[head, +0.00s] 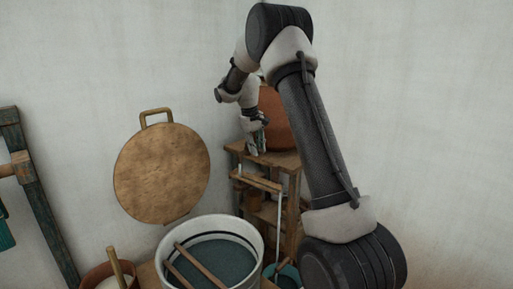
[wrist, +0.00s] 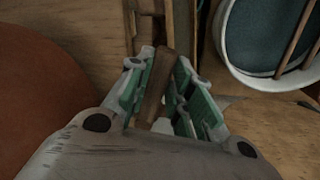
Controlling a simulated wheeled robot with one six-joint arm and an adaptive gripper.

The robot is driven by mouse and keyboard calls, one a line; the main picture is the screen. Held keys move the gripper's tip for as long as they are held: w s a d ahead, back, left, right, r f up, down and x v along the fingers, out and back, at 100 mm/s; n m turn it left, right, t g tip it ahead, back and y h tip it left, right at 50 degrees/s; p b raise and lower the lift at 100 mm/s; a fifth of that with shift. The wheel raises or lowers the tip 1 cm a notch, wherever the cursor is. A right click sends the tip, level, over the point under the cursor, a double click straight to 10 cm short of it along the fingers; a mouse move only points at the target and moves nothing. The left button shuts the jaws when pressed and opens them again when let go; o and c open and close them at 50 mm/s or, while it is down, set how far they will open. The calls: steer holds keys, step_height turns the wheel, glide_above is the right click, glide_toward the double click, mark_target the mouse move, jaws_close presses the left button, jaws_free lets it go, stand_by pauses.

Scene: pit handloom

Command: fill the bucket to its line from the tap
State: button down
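In the head view, my gripper (head: 257,147) hangs fingers-down over the wooden stand, just in front of the terracotta pot (head: 278,115). In the wrist view, the green-padded fingers (wrist: 165,68) are apart, with a narrow brown wooden piece (wrist: 160,80) between them. I cannot tell whether the pads press on it or whether it is a tap handle. A small pale piece (wrist: 163,125) shows below it. A small teal vessel (head: 286,277), perhaps the bucket, is low beside the stand and cut by the frame edge. No fill line or running water can be made out.
A large white tub (head: 254,228) with dark liquid and two sticks across it stands in front of the stand (head: 292,185). A reddish pot (head: 93,279) and a dark timber frame (head: 45,215) are at left.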

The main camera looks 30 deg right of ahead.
steer(key=shift+w+d+n+t, duration=0.15)
steer(key=shift+d+n, duration=0.4)
steer(key=shift+n, duration=0.3)
steer(key=shift+w+d+n+t, duration=0.15)
steer(key=shift+d+n, duration=0.35)
steer(key=shift+n, duration=0.35)
steer(key=shift+s, duration=0.1)
steer(key=c, duration=1.3)
jaws_free()
steer(key=v, duration=1.2)
steer(key=shift+d, duration=0.1)
